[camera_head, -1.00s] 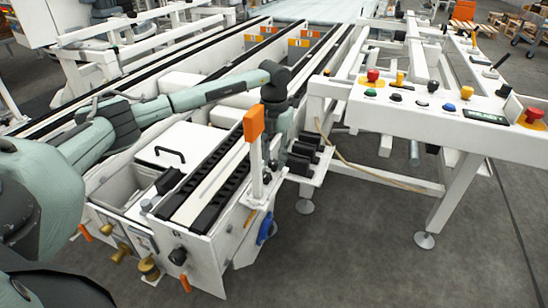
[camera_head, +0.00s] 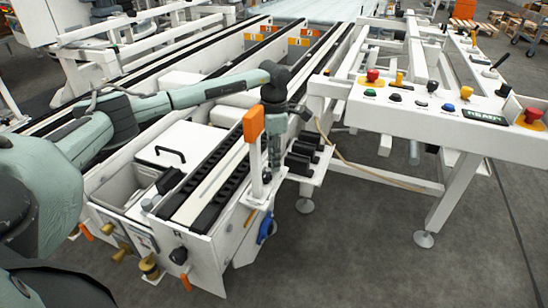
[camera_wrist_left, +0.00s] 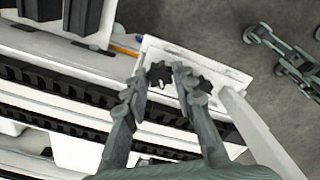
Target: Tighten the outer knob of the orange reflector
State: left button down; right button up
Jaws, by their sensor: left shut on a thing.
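The orange reflector (camera_head: 253,123) stands on top of a white upright post (camera_head: 256,172) at the near end of the conveyor's right side. My left gripper (camera_head: 273,165) is low beside the post, just right of it. In the left wrist view, the left gripper's fingers (camera_wrist_left: 160,75) close around a black star-shaped knob (camera_wrist_left: 157,74) on a white bracket plate (camera_wrist_left: 215,62). A second black knob (camera_wrist_left: 204,86) sits just right of the right finger, partly covered by it. A grey-green jointed part, probably my right gripper (camera_wrist_left: 282,55), shows at the upper right; its jaw opening is unclear.
Black blocks (camera_head: 304,152) stand on the frame just right of my left gripper. A white control console (camera_head: 430,110) with coloured buttons is further right, with a thin cable (camera_head: 350,162) below it. The conveyor rails (camera_head: 215,175) lie to the left. Floor (camera_head: 330,260) in front is clear.

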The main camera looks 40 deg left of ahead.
pick_arm(q)
jog(key=m, duration=0.2)
jog(key=shift+m, duration=1.7)
pick_arm(e)
jog(key=shift+s+d+r, duration=0.1)
jog(key=shift+d+r, duration=0.05)
jog(key=shift+r, duration=0.15)
pick_arm(q)
jog(key=shift+m, duration=0.4)
pick_arm(e)
jog(key=shift+r, duration=0.15)
pick_arm(q)
jog(key=c, duration=1.2)
grip_release()
pick_arm(e)
jog(key=shift+f, duration=0.25)
jog(key=shift+s, duration=0.1)
jog(key=shift+r, duration=0.1)
pick_arm(q)
jog(key=shift+r, duration=4)
